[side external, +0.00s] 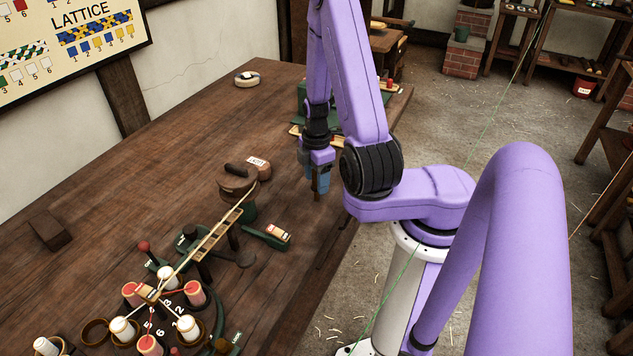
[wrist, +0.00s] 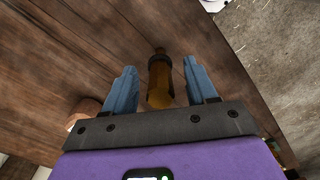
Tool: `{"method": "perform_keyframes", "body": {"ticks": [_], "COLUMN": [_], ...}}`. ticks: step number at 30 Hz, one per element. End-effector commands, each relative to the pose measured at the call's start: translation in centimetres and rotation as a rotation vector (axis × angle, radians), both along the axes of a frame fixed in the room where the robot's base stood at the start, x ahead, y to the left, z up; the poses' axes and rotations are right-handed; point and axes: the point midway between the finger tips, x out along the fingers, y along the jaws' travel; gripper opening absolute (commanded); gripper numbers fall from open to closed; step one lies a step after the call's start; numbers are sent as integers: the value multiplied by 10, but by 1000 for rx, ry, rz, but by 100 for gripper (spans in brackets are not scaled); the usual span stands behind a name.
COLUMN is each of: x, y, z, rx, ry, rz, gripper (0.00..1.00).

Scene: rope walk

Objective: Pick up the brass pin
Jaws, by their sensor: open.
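The brass pin (wrist: 160,82) is a golden-brown cylinder with a darker, narrower end. In the wrist view it lies between the two blue fingers of my gripper (wrist: 160,68), with a visible gap on each side. In the side external view my gripper (side external: 318,178) points down over the right edge area of the wooden table. A small brown piece of the pin (side external: 316,186) shows at the fingers there, mostly hidden by them. My gripper is open, and its fingers are around the pin without visibly touching it.
On the table (side external: 130,160) stand a ropemaking device with several spools (side external: 167,277), a wooden lidded pot (side external: 238,178), a labelled round block (side external: 259,167) and a green tool (side external: 266,237). A dark block (side external: 50,230) lies at left. The table's middle back is clear.

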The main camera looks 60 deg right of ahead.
Motion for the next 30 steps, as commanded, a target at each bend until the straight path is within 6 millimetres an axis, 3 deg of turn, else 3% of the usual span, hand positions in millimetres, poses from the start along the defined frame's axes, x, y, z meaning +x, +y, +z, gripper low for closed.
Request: {"method": "perform_keyframes", "body": {"ticks": [7,12,23,30], "x": [0,0,0,1], "y": [0,0,0,-1], "z": [-1,-1,1,13], "rx": [0,0,-1,-3], "ry": [0,0,-1,-2], "rz": [0,0,0,1], "gripper": [57,2,0,0]}}
